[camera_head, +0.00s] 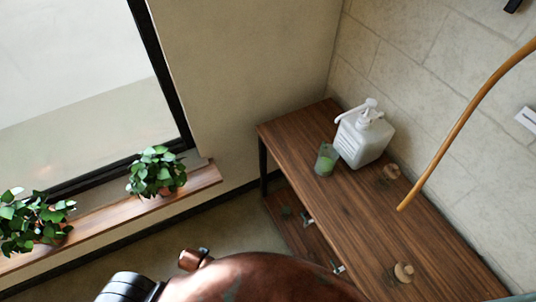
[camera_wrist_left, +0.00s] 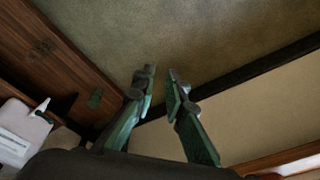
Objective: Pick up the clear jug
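A small clear, green-tinted jug (camera_head: 326,159) stands upright on the wooden table (camera_head: 345,205), near its left edge. It is just left of a white pump bottle (camera_head: 363,140). My left gripper (camera_wrist_left: 160,84) shows in the left wrist view, with its two green fingers apart and nothing between them. It is over the floor, away from the jug. A small green patch (camera_wrist_left: 95,98) shows on the wood there; I cannot tell whether it is the jug. In the head view my copper-coloured left arm is at the bottom, and its fingertips cannot be made out. My right gripper is out of view.
Two small round wooden pieces (camera_head: 403,272) lie on the table. An orange-brown curved rod (camera_head: 465,118) crosses in front of the right wall. Potted plants (camera_head: 156,172) stand on the window sill (camera_head: 190,185).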

